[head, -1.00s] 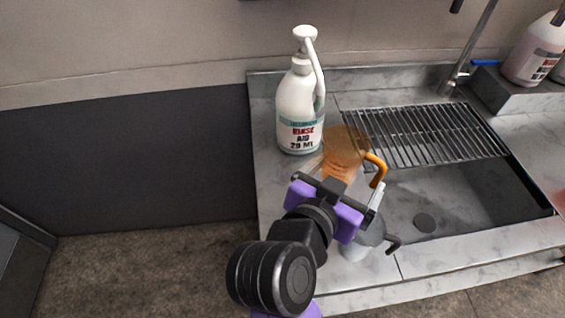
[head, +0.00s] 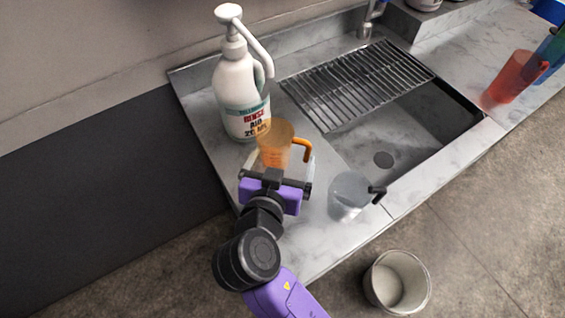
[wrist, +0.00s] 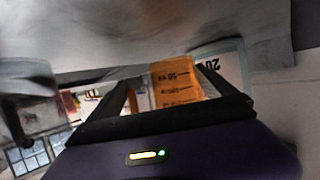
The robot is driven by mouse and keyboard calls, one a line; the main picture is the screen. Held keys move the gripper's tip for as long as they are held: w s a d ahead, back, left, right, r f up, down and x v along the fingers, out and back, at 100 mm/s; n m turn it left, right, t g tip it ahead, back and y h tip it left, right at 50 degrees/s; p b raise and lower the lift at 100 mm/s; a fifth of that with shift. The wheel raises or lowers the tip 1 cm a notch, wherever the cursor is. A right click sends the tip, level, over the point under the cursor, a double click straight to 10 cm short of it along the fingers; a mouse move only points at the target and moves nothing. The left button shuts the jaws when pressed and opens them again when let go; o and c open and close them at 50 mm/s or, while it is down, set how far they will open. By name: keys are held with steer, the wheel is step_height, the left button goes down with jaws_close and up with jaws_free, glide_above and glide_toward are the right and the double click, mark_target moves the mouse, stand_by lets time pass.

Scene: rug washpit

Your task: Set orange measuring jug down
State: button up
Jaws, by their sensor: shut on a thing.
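The orange measuring jug (head: 274,140) is translucent, with a solid orange handle on its right side. In the head view it is upright in front of the rinse aid bottle, over the left part of the counter. My gripper (head: 274,172) is shut on the jug from the near side. In the wrist view the orange jug (wrist: 176,82), with its printed scale, shows between the two dark fingers of my gripper (wrist: 170,92). Whether the jug's base touches the counter is hidden behind my gripper.
The white rinse aid pump bottle (head: 241,95) stands close behind the jug. A clear jug with a dark handle (head: 349,196) stands to the right. Beyond are a sink (head: 420,118), a wire rack (head: 358,83) and a red jug (head: 513,78). A bucket (head: 397,282) is on the floor.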

steer(key=shift+f, duration=1.15)
steer(key=shift+f, duration=0.2)
steer(key=o, duration=1)
steer(key=shift+r, duration=0.1)
steer(key=shift+s+r, duration=0.15)
steer(key=shift+r, duration=0.05)
steer(key=b+v, duration=0.1)
steer(key=v, duration=1)
steer(key=shift+s+r, duration=0.2)
steer(key=shift+s, duration=0.15)
steer(key=shift+a, duration=0.1)
